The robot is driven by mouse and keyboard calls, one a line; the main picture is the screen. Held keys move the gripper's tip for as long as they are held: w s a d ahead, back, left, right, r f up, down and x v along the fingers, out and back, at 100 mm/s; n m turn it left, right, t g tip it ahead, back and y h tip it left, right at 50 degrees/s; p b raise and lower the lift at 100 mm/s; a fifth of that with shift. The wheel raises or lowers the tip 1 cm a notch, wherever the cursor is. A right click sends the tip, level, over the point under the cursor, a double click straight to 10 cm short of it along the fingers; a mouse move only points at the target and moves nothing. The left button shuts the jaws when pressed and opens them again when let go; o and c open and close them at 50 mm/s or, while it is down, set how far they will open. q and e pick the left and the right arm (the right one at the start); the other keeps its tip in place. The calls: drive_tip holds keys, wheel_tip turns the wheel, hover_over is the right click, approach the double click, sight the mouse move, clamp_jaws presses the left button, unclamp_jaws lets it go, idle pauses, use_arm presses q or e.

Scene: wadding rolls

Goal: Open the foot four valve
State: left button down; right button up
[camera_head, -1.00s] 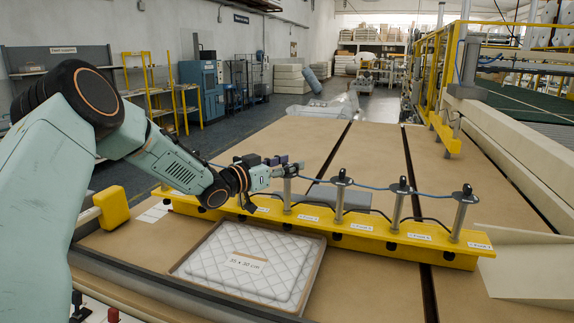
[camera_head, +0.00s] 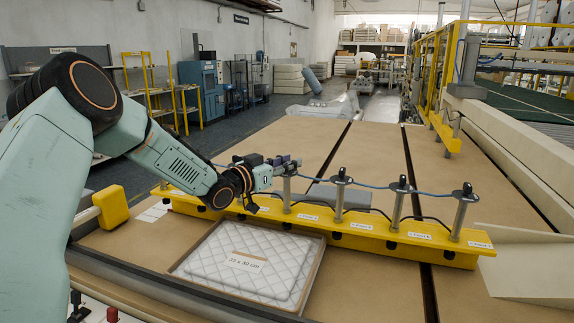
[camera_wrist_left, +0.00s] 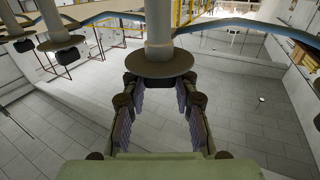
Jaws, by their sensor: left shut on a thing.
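A yellow bar (camera_head: 350,233) carries a row of metal posts with dark valve tops and small labels, too small to read surely. Three valves stand free to the right: one near the middle (camera_head: 341,178), one right of it (camera_head: 401,187) and one at the right end (camera_head: 462,193). My left gripper (camera_head: 287,168) is at the leftmost visible post (camera_head: 287,192) and hides its top. In the left wrist view, the fingers (camera_wrist_left: 162,92) close about the round dark valve disc (camera_wrist_left: 160,66) on its post. My right gripper is not in view.
A blue hose (camera_head: 372,187) runs along the valve tops. A quilted white pad (camera_head: 245,265) lies in a shallow tray in front of the bar. The brown table behind is mostly clear. A yellow block (camera_head: 112,207) stands at left, near my arm.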

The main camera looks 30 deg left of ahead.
use_arm(q)
drive_tip(key=shift+d+f+n+y+b, duration=0.1)
drive_tip(key=shift+n+y+b, duration=0.25)
drive_tip(key=shift+n+y, duration=1.85)
drive_tip(key=shift+y, duration=1.3)
drive_tip(key=shift+n+y, duration=0.4)
drive_tip(key=shift+y, duration=0.2)
drive_tip(key=c, duration=1)
unclamp_jaws()
drive_tip(key=v, duration=1.2)
